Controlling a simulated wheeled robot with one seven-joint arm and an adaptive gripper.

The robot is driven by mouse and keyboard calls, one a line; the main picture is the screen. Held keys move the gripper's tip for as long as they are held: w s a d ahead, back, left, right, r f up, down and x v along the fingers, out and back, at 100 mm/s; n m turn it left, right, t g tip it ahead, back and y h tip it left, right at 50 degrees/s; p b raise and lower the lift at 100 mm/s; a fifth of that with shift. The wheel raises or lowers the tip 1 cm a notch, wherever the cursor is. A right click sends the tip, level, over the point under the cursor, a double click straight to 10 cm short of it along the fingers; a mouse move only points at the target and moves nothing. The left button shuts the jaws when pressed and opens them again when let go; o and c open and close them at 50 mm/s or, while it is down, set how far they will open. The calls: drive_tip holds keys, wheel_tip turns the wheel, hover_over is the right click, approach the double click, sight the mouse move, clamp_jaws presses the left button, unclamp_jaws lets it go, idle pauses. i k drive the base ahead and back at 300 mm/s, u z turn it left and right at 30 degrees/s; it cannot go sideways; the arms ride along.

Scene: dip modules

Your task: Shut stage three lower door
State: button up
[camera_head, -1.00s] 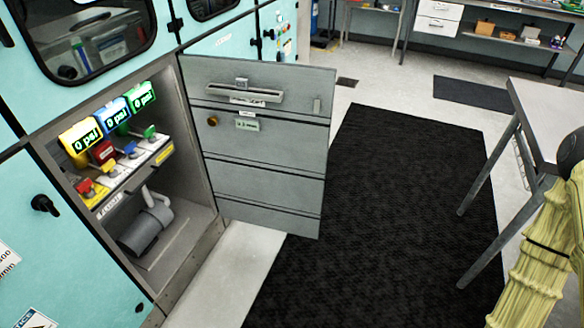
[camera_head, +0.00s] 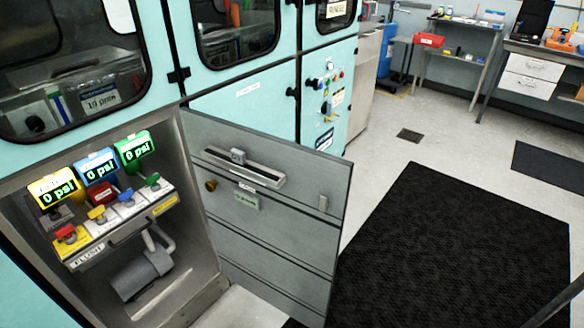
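A grey lower door (camera_head: 276,218) stands swung open from the teal cabinet, hinged beside an open lower compartment (camera_head: 190,282). Its inner side faces me, with a slotted holder, a small label and a latch piece near its free edge. Inside the compartment are yellow, blue and green gauges (camera_head: 99,168) reading 0 psi, coloured valve handles and a grey cylinder (camera_head: 141,275). I cannot tell from any readable label whether this is stage three. My gripper is not in view.
A black mat (camera_head: 455,255) lies on the pale floor right of the door. Tables with drawers (camera_head: 527,76) and a red bin (camera_head: 429,40) stand at the back. Other teal cabinet panels (camera_head: 325,85) continue behind the door.

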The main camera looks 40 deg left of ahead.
sight(285, 254)
drive_tip(key=i, duration=2.05)
drive_tip(key=u, duration=0.5)
drive_tip(key=i, duration=0.85)
drive_tip(key=u, duration=3.7)
